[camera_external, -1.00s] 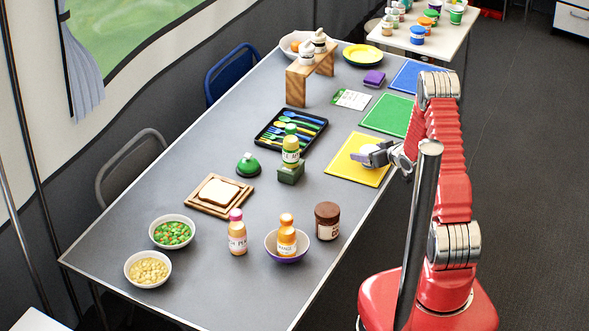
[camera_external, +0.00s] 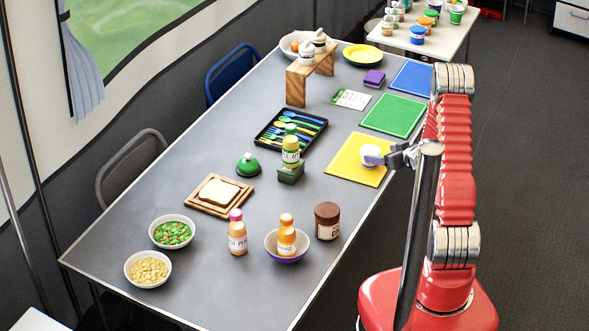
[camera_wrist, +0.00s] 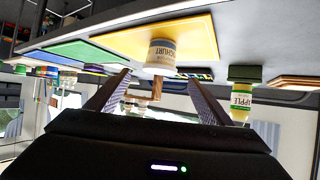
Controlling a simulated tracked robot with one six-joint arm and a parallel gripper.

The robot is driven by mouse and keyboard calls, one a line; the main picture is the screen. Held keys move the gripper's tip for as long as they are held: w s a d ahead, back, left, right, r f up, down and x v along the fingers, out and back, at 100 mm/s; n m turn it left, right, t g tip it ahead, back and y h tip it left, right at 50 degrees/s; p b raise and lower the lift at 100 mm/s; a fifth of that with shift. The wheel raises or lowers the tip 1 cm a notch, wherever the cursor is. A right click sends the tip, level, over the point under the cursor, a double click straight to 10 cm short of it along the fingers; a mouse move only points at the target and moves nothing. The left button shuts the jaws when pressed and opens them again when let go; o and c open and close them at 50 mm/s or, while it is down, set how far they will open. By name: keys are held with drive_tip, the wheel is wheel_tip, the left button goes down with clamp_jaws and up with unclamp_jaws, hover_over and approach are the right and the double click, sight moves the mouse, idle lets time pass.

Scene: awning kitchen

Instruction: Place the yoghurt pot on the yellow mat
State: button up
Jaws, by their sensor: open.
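The yoghurt pot (camera_wrist: 161,56) stands on the yellow mat (camera_wrist: 205,30) in the wrist view, with its label facing the camera. In the external view the pot's white top (camera_external: 370,154) shows on the yellow mat (camera_external: 343,168), near the mat's right side. My gripper (camera_external: 384,158) is at the right edge of the mat, close beside the pot. In the wrist view my gripper (camera_wrist: 160,95) has its two fingers apart, with the pot just beyond the tips. Nothing is held between the fingers.
A green mat (camera_external: 393,115) and a blue mat (camera_external: 411,77) lie farther along the table. A cutlery tray (camera_external: 290,130) and a bottle on a green block (camera_external: 291,172) stand left of the yellow mat. A brown jar (camera_external: 327,221) stands nearer the camera.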

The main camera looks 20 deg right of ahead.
idle(0.3)
drive_tip(key=shift+r, duration=0.35)
drive_tip(key=s+r+m+g+h, duration=0.1)
drive_tip(key=s+r+h, duration=0.1)
drive_tip(key=s+r, duration=0.6)
drive_tip(key=s+r+m+g+h, duration=0.1)
drive_tip(key=s+r+g+h, duration=0.15)
drive_tip(key=r, duration=0.95)
drive_tip(key=s+a+r+g, duration=0.1)
drive_tip(key=s+a+r, duration=0.1)
drive_tip(key=s, duration=0.6)
drive_tip(key=s+a+r+y, duration=0.1)
drive_tip(key=s+a, duration=0.3)
drive_tip(key=s, duration=0.4)
drive_tip(key=s+a+r+g, duration=0.1)
drive_tip(key=s+a, duration=0.3)
drive_tip(key=s, duration=0.4)
drive_tip(key=shift+s+r+m+g+y, duration=0.3)
drive_tip(key=shift+s+r+g+y, duration=0.1)
drive_tip(key=shift+r, duration=0.5)
